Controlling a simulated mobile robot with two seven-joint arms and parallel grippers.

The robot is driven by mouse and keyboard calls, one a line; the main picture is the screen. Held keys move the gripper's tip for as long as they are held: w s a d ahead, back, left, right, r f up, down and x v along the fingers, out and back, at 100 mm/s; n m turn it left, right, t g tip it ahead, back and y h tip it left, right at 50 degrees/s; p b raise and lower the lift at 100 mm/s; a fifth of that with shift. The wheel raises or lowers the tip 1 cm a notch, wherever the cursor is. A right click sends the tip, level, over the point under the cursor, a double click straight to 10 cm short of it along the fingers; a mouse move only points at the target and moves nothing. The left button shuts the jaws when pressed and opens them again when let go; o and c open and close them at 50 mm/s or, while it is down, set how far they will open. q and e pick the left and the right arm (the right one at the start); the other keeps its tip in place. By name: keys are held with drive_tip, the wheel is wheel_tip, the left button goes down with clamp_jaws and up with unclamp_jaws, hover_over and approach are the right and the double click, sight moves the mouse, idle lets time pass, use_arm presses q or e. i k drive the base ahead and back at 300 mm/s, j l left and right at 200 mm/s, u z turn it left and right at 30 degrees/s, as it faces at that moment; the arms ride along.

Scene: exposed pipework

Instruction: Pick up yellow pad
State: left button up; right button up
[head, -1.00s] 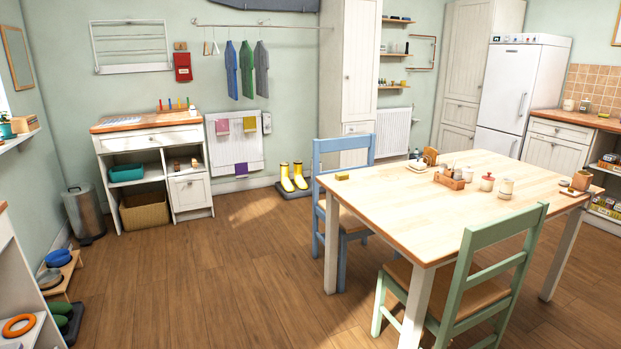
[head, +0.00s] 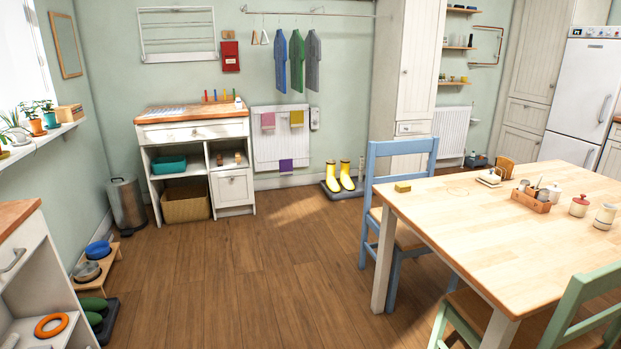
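A small yellow pad (head: 403,187) lies on the wooden table (head: 450,222), close to the table's far left corner. The space around the pad on the tabletop is bare. Neither of my grippers shows in the head view.
A blue chair (head: 385,232) stands at the table's left end and a green chair (head: 560,318) at its near side. A wooden caddy (head: 531,202), a red-lidded jar (head: 579,205) and other small items stand on the table. Open wooden floor (head: 265,270) lies left of the table.

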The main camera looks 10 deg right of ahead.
sight(405, 188)
drive_tip(key=i, duration=2.85)
drive_tip(key=i+j+z, duration=0.1)
drive_tip(key=i+z, duration=0.15)
drive_tip(key=i, duration=0.3)
drive_tip(key=i+j+z, duration=0.25)
drive_tip(key=i, duration=0.3)
drive_tip(key=l+z, duration=0.1)
drive_tip(key=z, duration=1.45)
